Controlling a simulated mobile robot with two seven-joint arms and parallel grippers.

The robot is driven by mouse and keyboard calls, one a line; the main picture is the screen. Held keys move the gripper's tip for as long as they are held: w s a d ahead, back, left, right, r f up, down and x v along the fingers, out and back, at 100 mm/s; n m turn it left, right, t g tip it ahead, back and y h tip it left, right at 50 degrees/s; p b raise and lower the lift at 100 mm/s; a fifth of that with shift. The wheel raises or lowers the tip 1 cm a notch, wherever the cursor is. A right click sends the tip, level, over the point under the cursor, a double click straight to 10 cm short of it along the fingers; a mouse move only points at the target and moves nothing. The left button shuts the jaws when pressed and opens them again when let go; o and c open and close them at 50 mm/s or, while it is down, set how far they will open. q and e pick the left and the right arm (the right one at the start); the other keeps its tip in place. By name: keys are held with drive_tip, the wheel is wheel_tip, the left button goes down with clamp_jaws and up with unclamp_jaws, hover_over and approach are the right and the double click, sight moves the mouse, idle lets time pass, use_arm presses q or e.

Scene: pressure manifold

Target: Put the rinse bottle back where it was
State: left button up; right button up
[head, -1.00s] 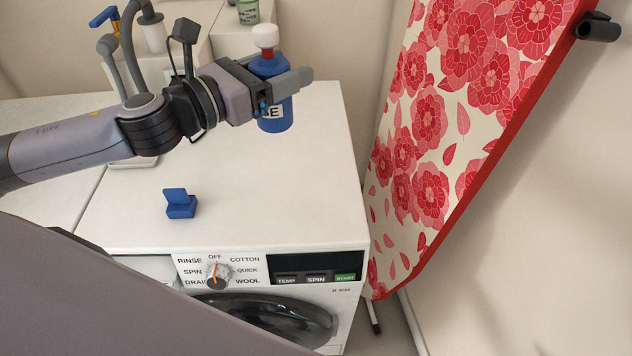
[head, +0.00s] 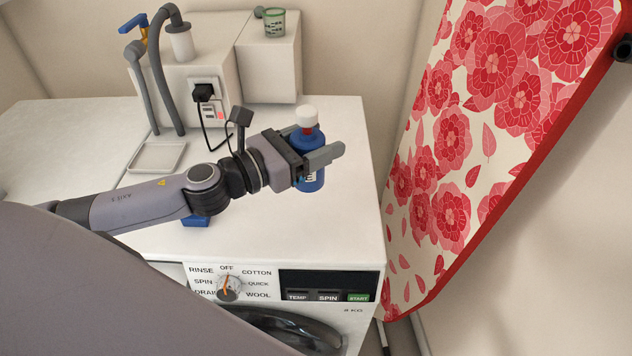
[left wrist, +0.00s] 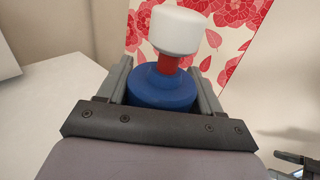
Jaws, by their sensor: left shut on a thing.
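The rinse bottle (head: 311,176) is blue with a red neck, a white cap and a partly hidden label. My left gripper (head: 318,150) is shut on its body above the right part of the white washing machine top. In the left wrist view the bottle (left wrist: 163,88) stands between the two fingers, cap up. I cannot tell whether its base touches the surface.
A blue stand-like piece (head: 197,221) is partly hidden behind my left arm. A white tray (head: 157,157) lies left. A floral ironing board (head: 480,130) leans right.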

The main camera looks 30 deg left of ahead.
sight(316, 180)
use_arm(q)
wheel_tip(316, 180, down, 9)
drive_tip(key=b, duration=0.2)
drive_tip(key=shift+r+b, duration=0.1)
drive_tip(key=shift+b, duration=0.2)
drive_tip(key=shift+f, duration=0.25)
drive_tip(key=o, duration=1.1)
drive_tip(key=shift+r, duration=0.1)
drive_tip(key=shift+o, duration=0.2)
